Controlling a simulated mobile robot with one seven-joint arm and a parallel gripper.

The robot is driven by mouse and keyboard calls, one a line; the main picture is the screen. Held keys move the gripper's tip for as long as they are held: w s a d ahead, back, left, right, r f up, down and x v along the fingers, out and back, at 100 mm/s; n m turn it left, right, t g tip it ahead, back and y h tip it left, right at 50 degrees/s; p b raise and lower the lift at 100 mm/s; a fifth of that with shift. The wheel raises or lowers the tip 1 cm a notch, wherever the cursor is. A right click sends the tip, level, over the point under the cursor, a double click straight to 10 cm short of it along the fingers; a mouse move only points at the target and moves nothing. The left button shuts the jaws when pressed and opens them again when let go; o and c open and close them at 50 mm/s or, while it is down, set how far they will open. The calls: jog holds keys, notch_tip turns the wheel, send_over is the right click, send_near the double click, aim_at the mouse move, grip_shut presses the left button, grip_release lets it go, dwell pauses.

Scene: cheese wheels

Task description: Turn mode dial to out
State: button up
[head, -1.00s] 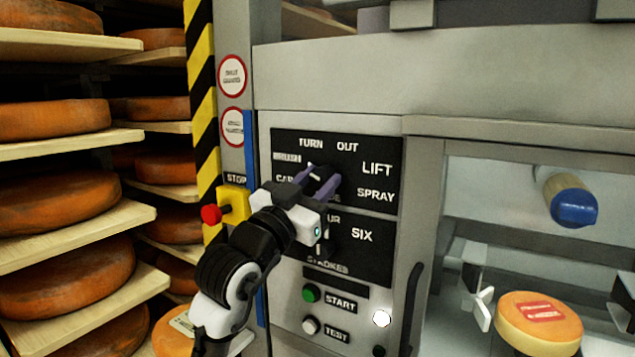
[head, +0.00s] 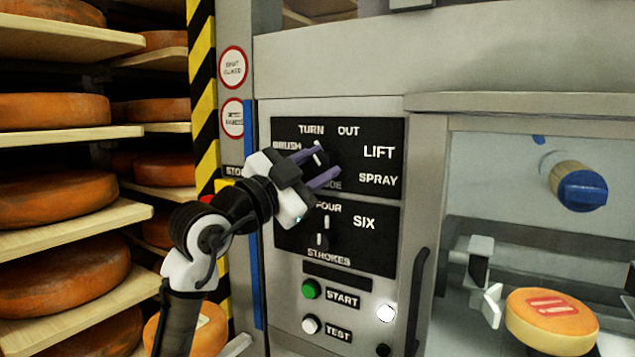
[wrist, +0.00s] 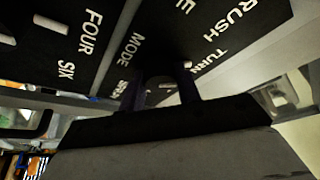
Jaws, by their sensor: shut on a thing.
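The mode dial (head: 321,159) is a dark knob on a black panel (head: 388,133) with the words BRUSH, TURN, OUT, LIFT and SPRAY around it. Its white mark points up and slightly left, close to TURN rather than OUT. My gripper (head: 329,162) reaches in from the left, with its purple fingers on either side of the dial and shut on it. In the wrist view, the dial (wrist: 161,91) shows dimly between the dark fingers, with TURN and MODE on opposite sides. My gripper hides part of the panel's left side.
Below is the strokes dial (head: 323,240), marked FOUR and SIX. Further down are a green start button (head: 311,289) and a white test button (head: 311,325). A black handle (head: 417,285) is at right. Shelves of cheese wheels (head: 55,194) stand left of the striped post (head: 203,100).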

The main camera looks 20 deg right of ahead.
jog(key=m+g, duration=0.1)
jog(key=m, duration=0.2)
jog(key=m+g+y, duration=0.1)
jog(key=m, duration=0.2)
jog(key=shift+r+m, duration=0.2)
jog(key=shift+m, duration=0.1)
jog(key=m+y, duration=0.1)
jog(key=m, duration=0.1)
jog(key=m+g+y+p, duration=0.1)
jog(key=m, duration=0.2)
jog(key=shift+w+m, duration=0.1)
jog(key=shift+m, duration=0.2)
jog(key=o, duration=1)
jog(key=shift+c, duration=0.2)
jog(key=shift+a, duration=0.15)
jog(key=b+v, duration=0.3)
jog(key=v, duration=1)
jog(key=shift+a+r, duration=0.3)
jog(key=shift+a, duration=0.05)
